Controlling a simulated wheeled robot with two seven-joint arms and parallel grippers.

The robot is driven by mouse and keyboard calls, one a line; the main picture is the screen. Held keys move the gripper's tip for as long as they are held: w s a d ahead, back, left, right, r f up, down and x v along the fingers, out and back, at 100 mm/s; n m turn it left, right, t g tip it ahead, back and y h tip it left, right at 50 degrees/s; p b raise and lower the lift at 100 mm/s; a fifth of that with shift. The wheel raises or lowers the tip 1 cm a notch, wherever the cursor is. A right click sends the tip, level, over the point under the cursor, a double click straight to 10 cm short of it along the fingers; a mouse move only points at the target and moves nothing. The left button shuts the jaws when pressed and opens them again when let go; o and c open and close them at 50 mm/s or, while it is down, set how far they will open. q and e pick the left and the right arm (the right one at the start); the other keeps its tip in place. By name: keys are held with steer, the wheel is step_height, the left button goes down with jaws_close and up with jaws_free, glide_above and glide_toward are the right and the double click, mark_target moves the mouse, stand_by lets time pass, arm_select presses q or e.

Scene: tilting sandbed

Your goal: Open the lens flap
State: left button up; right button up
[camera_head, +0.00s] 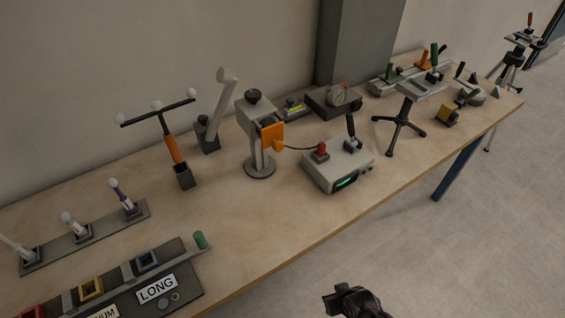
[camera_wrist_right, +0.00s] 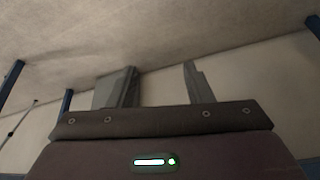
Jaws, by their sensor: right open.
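An orange lens flap (camera_head: 272,136) sits on the front of a grey boxy head on a round-based stand (camera_head: 260,165), near the middle of the table. The flap appears to cover the front of the head; whether it is latched I cannot tell. My right gripper (camera_head: 338,298) is at the bottom of the head view, off the table's front edge and well apart from the flap. In the right wrist view, the right gripper (camera_wrist_right: 160,78) has its two fingers apart with nothing between them. My left gripper is in neither view.
A grey control box (camera_head: 338,170) with a red knob and a black lever stands right of the stand, joined to it by a cable. An orange-handled T-bar (camera_head: 172,145) and a white lever (camera_head: 220,100) stand to the left. The wooden tabletop (camera_head: 240,215) is clear in front of the stand.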

mark_target(280, 149)
steer(key=w+a+r+t+b, duration=0.15)
steer(key=w+r, duration=0.25)
steer(key=r, duration=0.6)
steer(key=w+r+t+b, duration=0.1)
steer(key=w+r+t, duration=0.15)
steer(key=r, duration=0.85)
steer(key=w+a+r+n+t+y, duration=0.2)
steer(key=w+a+r+t+y, duration=0.3)
steer(key=r, duration=0.3)
steer(key=w+a+r+n+t+y, duration=0.1)
steer(key=w+a+r+t+y, duration=0.15)
steer(key=w+a+r, duration=0.45)
steer(key=w, duration=0.1)
steer(key=w+a, duration=0.1)
steer(key=w, duration=0.1)
steer(key=w+r, duration=0.1)
steer(key=w, duration=0.1)
steer(key=shift+w+a+p, duration=0.2)
steer(key=shift+w+p, duration=0.05)
steer(key=shift+p, duration=0.15)
steer(key=shift+r, duration=0.1)
jaws_close()
